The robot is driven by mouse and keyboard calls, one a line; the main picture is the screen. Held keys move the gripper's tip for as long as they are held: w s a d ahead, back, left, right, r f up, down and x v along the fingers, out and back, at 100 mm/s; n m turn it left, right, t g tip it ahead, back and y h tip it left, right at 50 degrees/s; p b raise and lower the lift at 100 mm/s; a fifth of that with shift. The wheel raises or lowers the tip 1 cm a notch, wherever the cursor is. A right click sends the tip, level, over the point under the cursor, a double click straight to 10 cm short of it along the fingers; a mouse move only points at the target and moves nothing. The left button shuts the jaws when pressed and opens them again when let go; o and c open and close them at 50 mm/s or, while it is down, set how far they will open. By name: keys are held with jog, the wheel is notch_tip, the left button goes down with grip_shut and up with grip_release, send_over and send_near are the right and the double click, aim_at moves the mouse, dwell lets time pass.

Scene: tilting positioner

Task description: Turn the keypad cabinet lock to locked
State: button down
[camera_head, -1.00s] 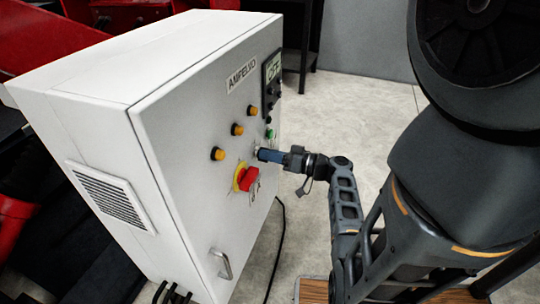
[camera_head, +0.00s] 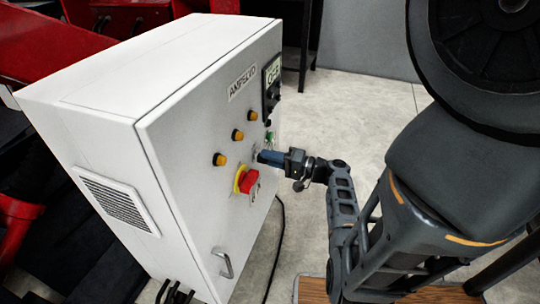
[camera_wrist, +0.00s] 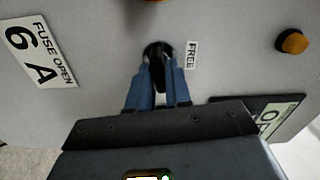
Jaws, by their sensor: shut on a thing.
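The cabinet lock is a dark round fitting (camera_wrist: 154,50) on the white cabinet's door (camera_head: 205,160). A label reading FREE (camera_wrist: 191,54) is right beside it in the wrist view. My gripper (camera_wrist: 158,76) has its blue fingers closed on the lock's dark turning part, which reaches between them. In the head view my gripper (camera_head: 262,156) meets the door just above and right of the red switch, and its fingers hide most of the lock. I cannot read the lock's exact angle.
A red rotary switch on a yellow plate (camera_head: 246,181) sits close below the gripper. Several amber buttons (camera_head: 238,135), a green button (camera_head: 269,136) and a dark display panel (camera_head: 271,86) are on the same door. A handle (camera_head: 222,263) sticks out low.

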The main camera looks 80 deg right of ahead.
jog(key=shift+m+p, duration=0.3)
jog(key=shift+m, duration=0.5)
jog(key=shift+f, duration=0.1)
jog(key=c, duration=1.1)
grip_release()
jog(key=shift+c, duration=0.2)
jog(key=v, duration=0.7)
jog(key=shift+s, duration=0.4)
